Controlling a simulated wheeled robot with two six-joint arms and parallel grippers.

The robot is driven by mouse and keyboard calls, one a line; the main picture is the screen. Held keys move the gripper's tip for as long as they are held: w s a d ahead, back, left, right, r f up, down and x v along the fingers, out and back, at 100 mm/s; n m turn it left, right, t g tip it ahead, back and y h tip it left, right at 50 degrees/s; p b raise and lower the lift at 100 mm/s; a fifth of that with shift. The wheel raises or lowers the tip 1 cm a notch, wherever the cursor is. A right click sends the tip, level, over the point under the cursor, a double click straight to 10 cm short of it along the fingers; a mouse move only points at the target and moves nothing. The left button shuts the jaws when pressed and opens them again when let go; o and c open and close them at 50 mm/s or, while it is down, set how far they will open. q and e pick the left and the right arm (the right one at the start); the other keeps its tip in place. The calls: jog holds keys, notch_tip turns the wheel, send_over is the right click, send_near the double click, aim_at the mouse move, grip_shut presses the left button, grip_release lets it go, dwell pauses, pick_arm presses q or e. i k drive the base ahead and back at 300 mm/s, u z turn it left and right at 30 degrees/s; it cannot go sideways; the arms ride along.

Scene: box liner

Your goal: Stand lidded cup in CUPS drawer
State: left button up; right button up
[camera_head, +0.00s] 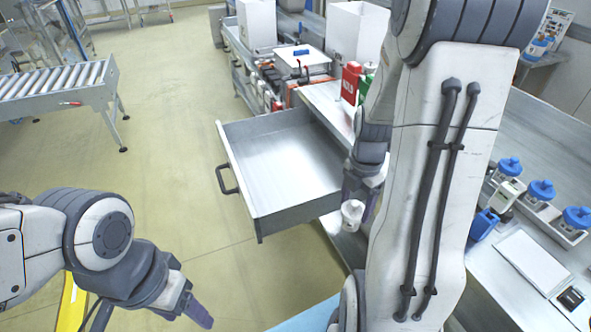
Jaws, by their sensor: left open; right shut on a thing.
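The open drawer (225,153) extends from the bench in the middle of the view. Its metal floor looks empty, and no label on it can be read. My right gripper (359,190) is shut on a small whitish cup (352,212), beside the drawer's near right corner. The cup is partly hidden by the fingers, and its lid cannot be made out clearly. Whether it is over the drawer's edge or just outside cannot be told. My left gripper (200,312) is open and empty at the bottom left, well apart from the drawer.
A red bottle (350,82) and a green one stand on the bench behind the drawer. Several blue-topped containers (541,190) and a blue jug (483,224) stand at the right. A roller conveyor (50,85) is at the far left. The floor left of the drawer is clear.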

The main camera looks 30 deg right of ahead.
aim_at(275, 172)
jog(key=i, duration=1)
